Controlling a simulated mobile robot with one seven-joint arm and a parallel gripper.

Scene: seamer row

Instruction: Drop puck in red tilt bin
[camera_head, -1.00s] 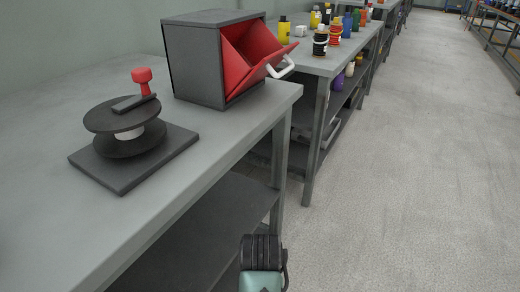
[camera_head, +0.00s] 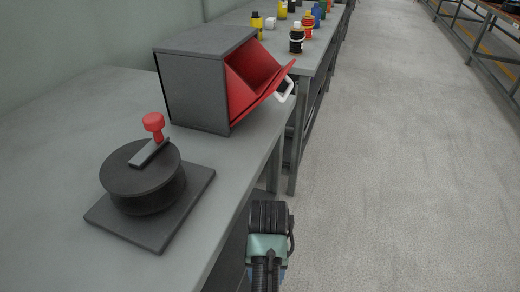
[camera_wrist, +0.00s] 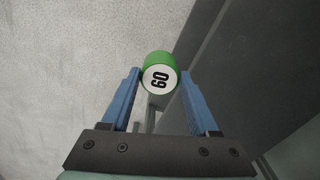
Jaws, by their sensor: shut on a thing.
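The puck (camera_wrist: 159,73) is a short green cylinder with a white end face marked 60. In the wrist view it sits between the blue fingers of my gripper (camera_wrist: 160,84), which is shut on it. My arm shows low in the head view, right of the bench edge and nearer than the bin. The fingers and puck cannot be made out there.
A dark round device with a red knob (camera_head: 153,122) stands on a square plate (camera_head: 188,205) on the near bench (camera_head: 85,95), in front of the bin. Several bottles (camera_head: 296,38) stand on the bench behind. Open floor (camera_head: 390,170) lies to the right.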

